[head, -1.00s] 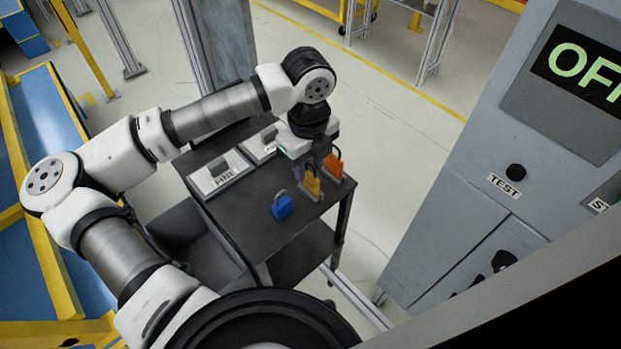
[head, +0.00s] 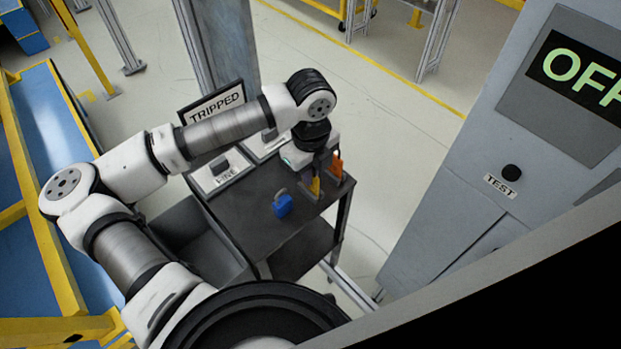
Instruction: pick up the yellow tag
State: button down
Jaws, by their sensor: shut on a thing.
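The yellow tag (head: 314,187) shows at the right part of the dark cart top, just under my gripper (head: 312,176). My gripper points down and is shut on the yellow tag at its upper part. The fingers are small and partly hidden by the wrist. I cannot tell whether the tag is clear of the cart top.
An orange tag (head: 337,165) stands close to the right of my gripper. A blue padlock (head: 282,206) sits to the left on the dark cart (head: 262,232). White labelled switch boxes (head: 218,172) and a TRIPPED sign (head: 214,104) are behind. A grey cabinet (head: 450,215) stands right.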

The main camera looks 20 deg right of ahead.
jog(key=shift+r, duration=0.1)
notch_tip(320, 180, up, 20)
jog(key=b, duration=0.3)
dwell(1.2)
